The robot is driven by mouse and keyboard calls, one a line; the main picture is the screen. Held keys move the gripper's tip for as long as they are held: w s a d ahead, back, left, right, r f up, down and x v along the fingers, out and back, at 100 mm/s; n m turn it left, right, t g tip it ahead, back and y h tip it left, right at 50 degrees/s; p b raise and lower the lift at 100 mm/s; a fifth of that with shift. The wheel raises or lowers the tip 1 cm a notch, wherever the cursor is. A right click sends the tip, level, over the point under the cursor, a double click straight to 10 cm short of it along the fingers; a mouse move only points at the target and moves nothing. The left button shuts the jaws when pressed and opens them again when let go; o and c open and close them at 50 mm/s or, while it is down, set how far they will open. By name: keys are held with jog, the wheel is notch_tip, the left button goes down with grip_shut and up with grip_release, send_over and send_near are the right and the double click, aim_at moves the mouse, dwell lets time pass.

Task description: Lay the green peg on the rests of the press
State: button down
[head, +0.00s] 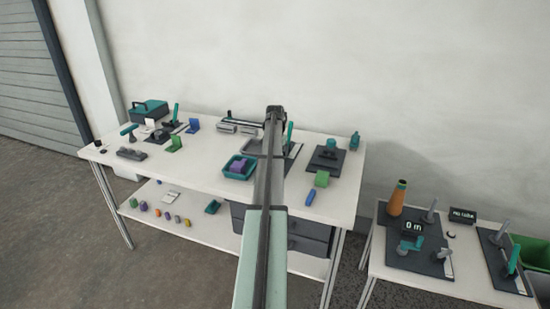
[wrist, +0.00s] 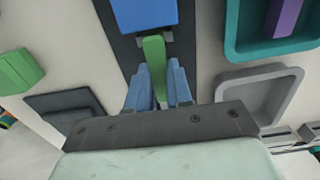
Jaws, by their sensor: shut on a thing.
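The green peg (wrist: 153,58) is held between the two blue fingers of my gripper (wrist: 158,77) in the wrist view, with its far end sticking out past the fingertips. A dark base plate (wrist: 124,43) lies beneath it, with a blue block (wrist: 145,14) and small grey pieces beside the peg's far end. These may be the press and its rests. I cannot tell whether the peg touches them. In the head view my arm hides the peg and the fingers; a dark plate with an upright teal lever (head: 290,133) shows partly behind the arm.
A teal tray (wrist: 234,38) with a purple block and an empty grey tray (wrist: 292,88) lie on the right in the wrist view. A green block (wrist: 18,70) lies on the left. In the head view a second, lower table (head: 440,278) with fixtures stands at the right.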

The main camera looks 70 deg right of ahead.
jog(key=shift+f, duration=0.55)
dwell(0.9)
jog(key=c, duration=0.7)
grip_release()
jog(key=shift+r, duration=3.5)
notch_tip(320, 180, up, 14)
jog(key=shift+f, duration=0.1)
